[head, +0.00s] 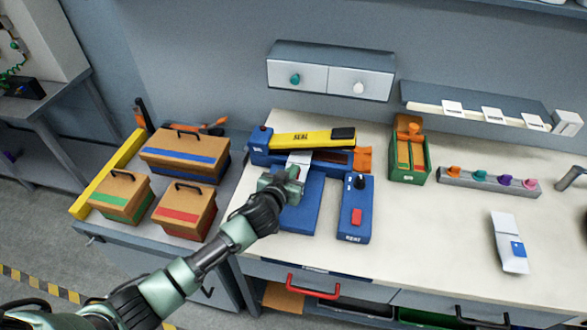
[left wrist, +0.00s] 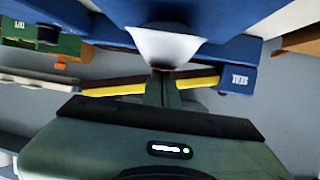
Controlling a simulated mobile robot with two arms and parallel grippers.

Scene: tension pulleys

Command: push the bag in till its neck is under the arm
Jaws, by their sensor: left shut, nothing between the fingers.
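The sealer has a blue base (head: 302,205) and a yellow arm (head: 300,139) marked SEAL, which is lowered across its back. A small white bag (head: 299,157) lies between the arm and my left gripper, mostly hidden by the gripper. In the left wrist view the white bag (left wrist: 168,46) flares out against the blue base, and the yellow arm (left wrist: 118,90) runs behind my fingers. My left gripper (head: 296,178) is shut and empty, right at the bag. I cannot tell whether it touches the bag or whether the neck is under the arm. My right gripper is out of view.
A blue control box (head: 356,222) with a red button stands right of the base. A green bin (head: 409,155) stands behind it. A white pouch (head: 509,243) lies at the right. Several cardboard boxes (head: 185,155) fill the left side table.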

